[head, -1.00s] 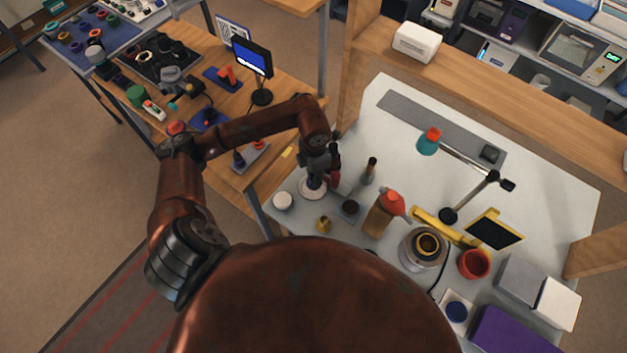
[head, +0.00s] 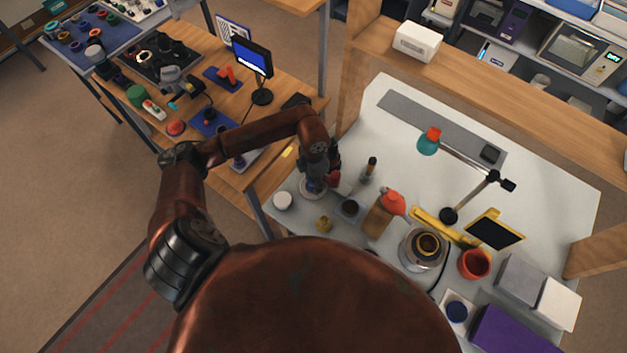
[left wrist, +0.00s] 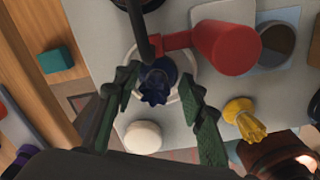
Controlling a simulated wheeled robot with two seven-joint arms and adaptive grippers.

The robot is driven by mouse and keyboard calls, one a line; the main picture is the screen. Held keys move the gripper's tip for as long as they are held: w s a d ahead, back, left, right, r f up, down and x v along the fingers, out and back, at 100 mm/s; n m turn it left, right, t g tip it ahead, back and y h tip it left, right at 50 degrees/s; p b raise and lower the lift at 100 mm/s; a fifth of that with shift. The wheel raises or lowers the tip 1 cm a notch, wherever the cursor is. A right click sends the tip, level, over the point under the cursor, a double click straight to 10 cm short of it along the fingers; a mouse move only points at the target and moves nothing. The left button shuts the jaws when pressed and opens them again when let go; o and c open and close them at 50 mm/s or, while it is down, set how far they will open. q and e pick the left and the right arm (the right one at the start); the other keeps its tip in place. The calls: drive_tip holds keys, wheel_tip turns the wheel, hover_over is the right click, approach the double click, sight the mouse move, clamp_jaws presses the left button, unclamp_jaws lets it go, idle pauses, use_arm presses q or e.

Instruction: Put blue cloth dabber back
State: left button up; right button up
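The blue cloth dabber (left wrist: 156,86) is a dark blue, lobed piece in the left wrist view, over a round white dish (left wrist: 128,97). Whether it touches the dish is unclear. My left gripper (left wrist: 160,92) is open, its green-padded fingers spread on either side of the dabber with visible gaps. In the head view my left gripper (head: 321,172) points down above the white dish (head: 312,193) at the table's left end, hiding most of the dabber. My right gripper is not in view.
A white round piece (left wrist: 143,137), a yellow brass piece (left wrist: 243,118) and a dark round pot (head: 349,207) are nearby. An orange-topped bottle (head: 384,214) stands to the right.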

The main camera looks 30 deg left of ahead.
use_arm(q)
drive_tip(key=shift+r, duration=0.45)
wheel_tip(320, 180, up, 11)
drive_tip(key=shift+r, duration=0.2)
idle(0.5)
